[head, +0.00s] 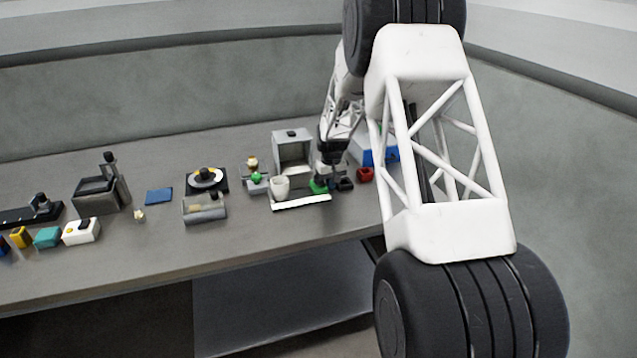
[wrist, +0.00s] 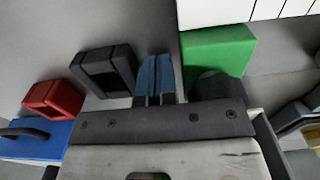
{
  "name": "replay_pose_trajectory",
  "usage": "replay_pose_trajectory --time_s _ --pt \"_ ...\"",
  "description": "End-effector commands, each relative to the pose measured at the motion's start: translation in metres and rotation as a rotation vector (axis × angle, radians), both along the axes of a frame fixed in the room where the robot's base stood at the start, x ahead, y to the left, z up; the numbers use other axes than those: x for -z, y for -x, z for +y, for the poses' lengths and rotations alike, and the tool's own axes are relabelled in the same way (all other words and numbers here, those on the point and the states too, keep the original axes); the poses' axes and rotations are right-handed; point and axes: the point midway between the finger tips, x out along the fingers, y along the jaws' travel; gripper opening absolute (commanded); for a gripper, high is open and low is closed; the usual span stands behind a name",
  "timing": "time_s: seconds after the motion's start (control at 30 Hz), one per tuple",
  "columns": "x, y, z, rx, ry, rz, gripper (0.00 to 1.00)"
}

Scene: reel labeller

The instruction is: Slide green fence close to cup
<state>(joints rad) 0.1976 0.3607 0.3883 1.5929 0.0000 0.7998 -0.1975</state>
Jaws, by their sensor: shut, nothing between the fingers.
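The green fence (head: 318,187) sits on the bench just to the right of the pale cup (head: 280,187), with a gap between them. In the wrist view the fence is a green block (wrist: 218,48), partly covered by a dark part in front of it. My gripper (head: 331,180) is down by the fence on its right side, in front of the grey box. In the wrist view my gripper (wrist: 154,75) shows its blue fingers together and empty, close to the fence's left side. I cannot tell whether they touch it. The cup is not clearly visible in the wrist view.
A white strip (head: 300,202) lies in front of the cup and fence. A grey box (head: 292,150) stands behind. A black block (wrist: 105,70) and a red block (wrist: 55,98) lie beside my fingers. A small stand with a green knob (head: 256,178) is left of the cup.

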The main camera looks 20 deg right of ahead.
Motion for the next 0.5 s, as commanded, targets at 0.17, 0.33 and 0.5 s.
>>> replay_pose_trajectory --time_s 0.17,0.33,0.5 --pt "0.0011 0.0 0.0 0.0 0.0 0.0 0.0" --pt "-0.0008 -0.0001 0.0 0.0 0.0 0.0 0.0" --pt "-0.0042 -0.0002 0.0 0.0 0.0 -0.001 0.0"
